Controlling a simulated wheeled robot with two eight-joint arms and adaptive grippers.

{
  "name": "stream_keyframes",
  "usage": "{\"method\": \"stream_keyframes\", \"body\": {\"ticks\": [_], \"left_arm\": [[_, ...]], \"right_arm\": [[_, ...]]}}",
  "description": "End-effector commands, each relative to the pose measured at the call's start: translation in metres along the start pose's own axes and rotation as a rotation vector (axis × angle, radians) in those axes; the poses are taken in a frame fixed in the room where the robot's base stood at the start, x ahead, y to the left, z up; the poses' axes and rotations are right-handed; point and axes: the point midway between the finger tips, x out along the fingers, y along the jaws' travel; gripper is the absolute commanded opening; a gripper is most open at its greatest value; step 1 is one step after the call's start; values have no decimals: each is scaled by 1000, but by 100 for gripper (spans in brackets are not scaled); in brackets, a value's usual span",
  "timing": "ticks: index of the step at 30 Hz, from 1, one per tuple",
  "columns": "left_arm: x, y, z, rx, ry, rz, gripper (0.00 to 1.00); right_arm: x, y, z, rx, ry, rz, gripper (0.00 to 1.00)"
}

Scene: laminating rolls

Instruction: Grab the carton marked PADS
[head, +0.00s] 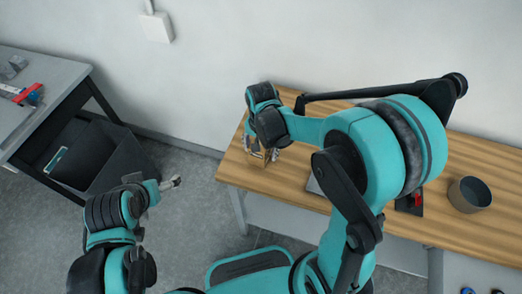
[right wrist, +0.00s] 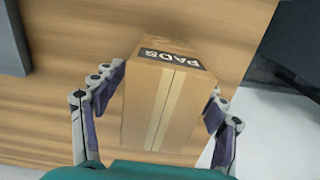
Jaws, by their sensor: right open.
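The carton marked PADS (right wrist: 158,112) stands on the wooden table, a brown box with a dark label and a pale tape strip. My right gripper (right wrist: 166,88) is open, with one finger on each side of the carton; a gap shows at the left finger, and I cannot tell whether the right one touches. In the head view my right gripper (head: 264,154) is at the table's left end and hides most of the carton. My left gripper (head: 175,182) is over the floor, left of the table; its jaws are too small to judge.
The wooden table (head: 232,172) runs along the wall. A dark grey cup (head: 469,194) and a small red and black object (head: 414,201) are at its right. A grey bench (head: 50,78) with tools stands left, a dark bin (head: 112,158) below it.

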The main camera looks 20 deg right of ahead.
Motion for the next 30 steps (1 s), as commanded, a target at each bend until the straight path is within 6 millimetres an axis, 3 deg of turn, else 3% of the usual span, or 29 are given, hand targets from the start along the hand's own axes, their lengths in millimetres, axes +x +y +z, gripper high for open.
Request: {"method": "stream_keyframes", "body": {"ticks": [2, 10, 22, 29, 30], "left_arm": [[-1, 0, -1, 0, 0, 0, 93], [-1, 0, -1, 0, 0, 0, 93], [-4, 0, -3, 0, 0, 0, 93], [-17, 0, -12, 0, 0, 0, 93], [-19, 0, -14, 0, 0, 0, 93]], "right_arm": [[-1, 0, 0, 0, 0, 0, 72], [-1, 0, 0, 0, 0, 0, 6], [-9, 0, 0, 0, 0, 0, 6], [-46, 0, 0, 0, 0, 0, 6], [-51, 8, -4, 5, 0, 0, 6]]}}
